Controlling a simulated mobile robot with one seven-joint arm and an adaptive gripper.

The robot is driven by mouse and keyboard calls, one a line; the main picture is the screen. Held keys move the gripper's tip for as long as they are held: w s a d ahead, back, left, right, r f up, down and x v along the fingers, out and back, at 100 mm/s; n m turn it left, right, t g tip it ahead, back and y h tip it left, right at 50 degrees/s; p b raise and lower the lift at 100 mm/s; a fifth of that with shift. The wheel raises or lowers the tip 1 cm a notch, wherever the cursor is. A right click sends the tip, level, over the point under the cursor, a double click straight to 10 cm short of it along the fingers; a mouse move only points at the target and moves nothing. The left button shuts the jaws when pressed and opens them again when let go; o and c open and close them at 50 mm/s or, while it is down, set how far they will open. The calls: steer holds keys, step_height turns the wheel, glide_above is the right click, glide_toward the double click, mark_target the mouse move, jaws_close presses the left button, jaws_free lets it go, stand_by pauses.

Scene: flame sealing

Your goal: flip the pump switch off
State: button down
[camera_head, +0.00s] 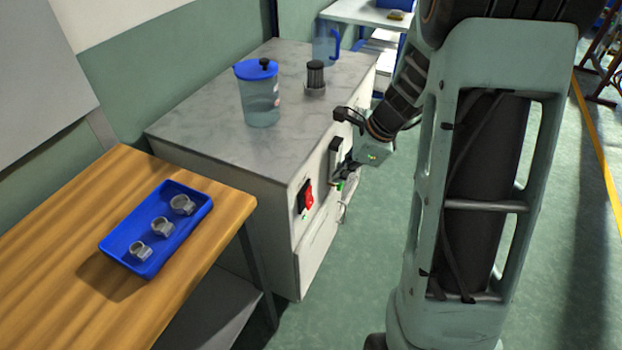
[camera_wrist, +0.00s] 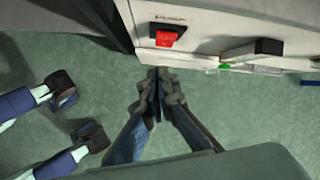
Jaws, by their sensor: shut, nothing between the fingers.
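The red pump switch (camera_head: 306,197) sits in a black housing on the front face of the grey-topped cabinet (camera_head: 200,130). It also shows in the wrist view (camera_wrist: 166,38), near the top. My gripper (camera_head: 347,172) is in front of the same face, to the right of the switch in the head view. In the wrist view my gripper (camera_wrist: 157,80) has its fingers together and empty, just below the switch in the picture. A gap shows between fingertips and switch. The rocker's exact tilt is too small to tell.
A dark handle-like part (camera_wrist: 255,50) juts from the cabinet face right of the switch, with a green spot (camera_wrist: 224,67) near it. A blue-lidded jar (camera_head: 260,95) stands on top. A wooden table (camera_head: 60,235) with a blue tray (camera_head: 117,258) is at left.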

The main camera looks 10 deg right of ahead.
steer(key=f+m, duration=0.1)
steer(key=d+f+m, duration=0.1)
steer(key=m, duration=0.1)
steer(key=s+d+f+m, duration=0.1)
steer(key=f, duration=0.1)
steer(key=shift+d+y, duration=0.2)
steer(key=shift+y, duration=0.2)
steer(key=shift+s, duration=0.1)
steer(key=b, duration=0.2)
glide_toward(310, 207)
step_height(310, 207, down, 5)
steer(key=shift+w+a+f, duration=0.2)
steer(key=shift+w+a, duration=0.5)
steer(key=shift+a, duration=0.35)
